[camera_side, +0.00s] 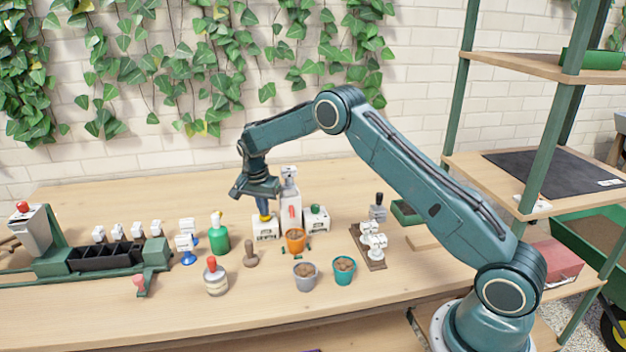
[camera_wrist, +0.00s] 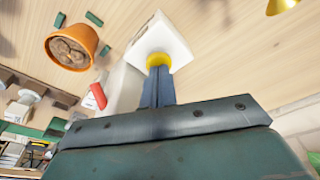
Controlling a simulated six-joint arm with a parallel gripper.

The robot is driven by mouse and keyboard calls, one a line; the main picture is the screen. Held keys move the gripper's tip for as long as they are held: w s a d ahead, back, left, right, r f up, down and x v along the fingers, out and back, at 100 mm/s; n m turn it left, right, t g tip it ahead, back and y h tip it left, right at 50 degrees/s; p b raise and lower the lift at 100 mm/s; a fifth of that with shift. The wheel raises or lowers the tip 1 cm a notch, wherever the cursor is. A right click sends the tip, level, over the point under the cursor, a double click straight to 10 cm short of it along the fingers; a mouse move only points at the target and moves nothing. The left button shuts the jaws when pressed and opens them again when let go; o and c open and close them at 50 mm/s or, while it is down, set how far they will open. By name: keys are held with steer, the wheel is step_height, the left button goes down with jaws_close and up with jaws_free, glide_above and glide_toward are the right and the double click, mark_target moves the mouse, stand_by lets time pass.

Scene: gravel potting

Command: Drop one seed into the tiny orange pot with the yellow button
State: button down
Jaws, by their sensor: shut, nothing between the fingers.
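The yellow button (camera_side: 264,218) sits on top of a small white box (camera_side: 266,233). My gripper (camera_side: 262,206) is shut and empty, pointing down right over the button. In the wrist view, the closed fingertips (camera_wrist: 158,75) meet the yellow button (camera_wrist: 158,61); I cannot tell whether it is pressed down. The tiny orange pot (camera_side: 295,241) stands upright right of the box, in front of a white dispenser (camera_side: 289,188) with a red spout (camera_side: 292,212). In the wrist view, the orange pot (camera_wrist: 75,38) holds brown lumps; I cannot tell a seed among them.
A white box with a green button (camera_side: 316,212) stands right of the dispenser. A grey pot (camera_side: 305,277) and a teal pot (camera_side: 344,270) stand in front. A green bottle (camera_side: 218,238) and a brown stamp-like tool (camera_side: 251,254) stand left.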

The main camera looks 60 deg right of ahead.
steer(key=shift+f, duration=0.2)
steer(key=shift+r, duration=1.3)
step_height(320, 180, up, 5)
stand_by(0.8)
